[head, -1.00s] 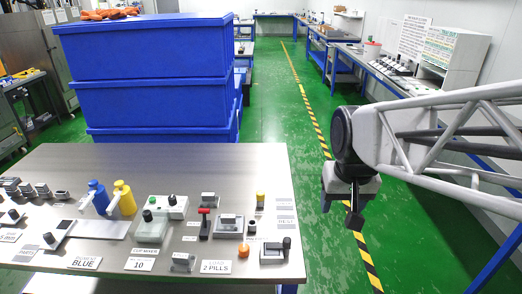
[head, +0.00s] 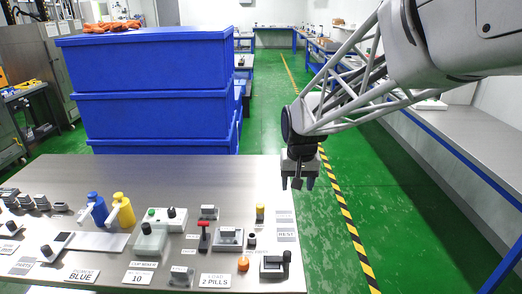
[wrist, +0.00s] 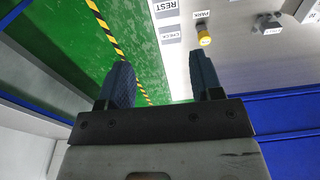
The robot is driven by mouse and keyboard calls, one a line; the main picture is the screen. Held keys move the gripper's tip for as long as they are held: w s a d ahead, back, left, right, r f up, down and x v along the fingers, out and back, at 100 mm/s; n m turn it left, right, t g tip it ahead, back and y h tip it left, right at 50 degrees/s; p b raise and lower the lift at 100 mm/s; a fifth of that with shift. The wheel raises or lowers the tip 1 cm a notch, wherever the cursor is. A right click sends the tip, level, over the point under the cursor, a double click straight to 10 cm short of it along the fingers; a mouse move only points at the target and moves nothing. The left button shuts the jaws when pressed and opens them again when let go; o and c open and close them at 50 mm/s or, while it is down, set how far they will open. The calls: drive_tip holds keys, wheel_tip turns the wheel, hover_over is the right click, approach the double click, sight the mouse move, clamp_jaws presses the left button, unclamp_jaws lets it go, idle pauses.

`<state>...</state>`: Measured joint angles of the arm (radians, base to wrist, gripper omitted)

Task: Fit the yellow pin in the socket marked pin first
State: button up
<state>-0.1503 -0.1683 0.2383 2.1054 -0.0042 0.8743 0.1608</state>
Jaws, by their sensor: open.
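The yellow pin (head: 260,212) stands upright near the right edge of the metal table in the head view. In the wrist view the yellow pin (wrist: 204,37) shows beside a PARK label. My gripper (head: 297,183) is open and empty, above and just beyond the table's right edge, apart from the pin. Its two fingers (wrist: 160,72) are spread in the wrist view, with the pin beyond them. A small dark round piece (head: 252,240) in front of the pin may be the socket; its label is too small to read.
A lever block (head: 275,266), an orange knob (head: 243,263) and a red-handled lever (head: 204,236) stand close by. Yellow and blue bottles (head: 122,210) are further left. Blue crates (head: 150,110) rise behind the table. Open floor lies to the right.

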drive_tip(key=g, duration=0.1)
hover_over(260, 205)
wheel_tip(260, 205, down, 13)
drive_tip(key=shift+w+r, duration=0.1)
drive_tip(key=shift+r, duration=0.1)
drive_tip(key=shift+f, duration=0.1)
drive_tip(key=shift+f, duration=4.4)
drive_tip(key=shift+c, duration=0.4)
clamp_jaws()
drive_tip(key=shift+r, duration=0.45)
drive_tip(key=shift+r, duration=0.35)
